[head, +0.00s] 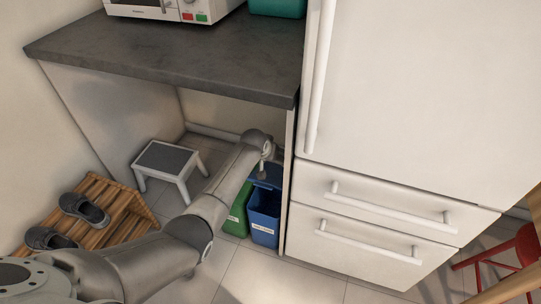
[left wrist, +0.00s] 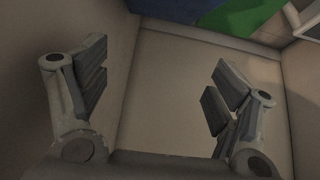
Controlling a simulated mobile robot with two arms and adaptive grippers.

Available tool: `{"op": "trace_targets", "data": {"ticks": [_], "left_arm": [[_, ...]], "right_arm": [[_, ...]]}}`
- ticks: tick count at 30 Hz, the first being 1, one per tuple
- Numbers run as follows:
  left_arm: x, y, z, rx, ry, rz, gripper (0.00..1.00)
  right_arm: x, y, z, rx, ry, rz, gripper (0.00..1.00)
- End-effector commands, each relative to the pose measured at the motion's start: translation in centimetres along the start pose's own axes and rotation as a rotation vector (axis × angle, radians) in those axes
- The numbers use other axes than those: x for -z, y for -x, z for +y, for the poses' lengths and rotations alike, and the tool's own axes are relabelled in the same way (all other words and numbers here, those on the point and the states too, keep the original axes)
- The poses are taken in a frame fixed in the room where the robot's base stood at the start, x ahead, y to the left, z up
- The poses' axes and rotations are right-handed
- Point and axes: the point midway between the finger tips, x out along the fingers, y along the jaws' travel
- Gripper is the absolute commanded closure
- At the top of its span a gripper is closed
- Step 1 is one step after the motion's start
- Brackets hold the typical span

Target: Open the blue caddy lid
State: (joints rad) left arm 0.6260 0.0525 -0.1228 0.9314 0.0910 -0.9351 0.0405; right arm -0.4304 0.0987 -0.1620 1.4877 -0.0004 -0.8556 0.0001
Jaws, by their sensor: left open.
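The blue caddy (head: 264,228) stands on the floor under the counter, beside the right side panel. Its dark blue upper part (head: 271,172) is partly hidden by my left arm, and I cannot tell how far its lid is raised. My left gripper (head: 263,171) is at this upper part, small and in shade; contact cannot be made out. In the left wrist view my left gripper (left wrist: 155,90) has its fingers wide apart with nothing between them. A blue surface (left wrist: 178,9) shows at that view's top edge. My right gripper is not in view.
A green caddy (head: 238,215) stands left of the blue one, partly behind my arm. A white step stool (head: 166,160) and a wooden rack (head: 95,212) with dark shoes are further left. The counter (head: 170,55) overhangs. White drawers (head: 365,235) stand right of the panel.

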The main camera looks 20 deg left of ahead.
Motion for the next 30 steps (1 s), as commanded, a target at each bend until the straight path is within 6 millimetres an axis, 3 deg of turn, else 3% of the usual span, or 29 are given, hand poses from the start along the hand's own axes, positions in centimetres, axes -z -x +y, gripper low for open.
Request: {"op": "trace_targets", "data": {"ticks": [13, 30], "left_arm": [[0.2, 1.0, -0.1, 0.000, 0.000, 0.003, 0.16], [0.1, 7.5, 0.0, 0.000, 0.000, 0.004, 0.16]], "right_arm": [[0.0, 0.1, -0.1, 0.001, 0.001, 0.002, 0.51], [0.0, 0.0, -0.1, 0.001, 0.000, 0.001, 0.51]]}}
